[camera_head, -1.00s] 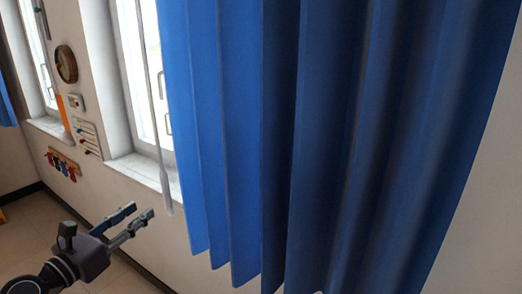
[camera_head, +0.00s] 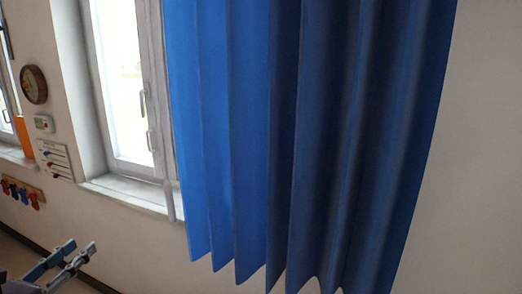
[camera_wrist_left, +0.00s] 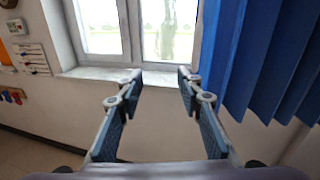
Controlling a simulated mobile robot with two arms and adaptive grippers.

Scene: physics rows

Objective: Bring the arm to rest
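My left gripper (camera_head: 78,255) shows at the lower left of the head view, with its fingers pointing up and to the right. In the left wrist view its two fingers (camera_wrist_left: 158,77) stand apart with nothing between them, so it is open and empty. The window sill and wall lie beyond the fingertips, and the gripper appears to hang free in front of the wall. My right gripper is in neither view.
A long blue curtain (camera_head: 300,140) hangs beside the window (camera_head: 125,80) and its white sill (camera_head: 130,194). A round clock (camera_head: 34,84), small wall panels and a rack of coloured hooks (camera_head: 22,192) are on the wall at the left. Some bare floor shows at the lower left.

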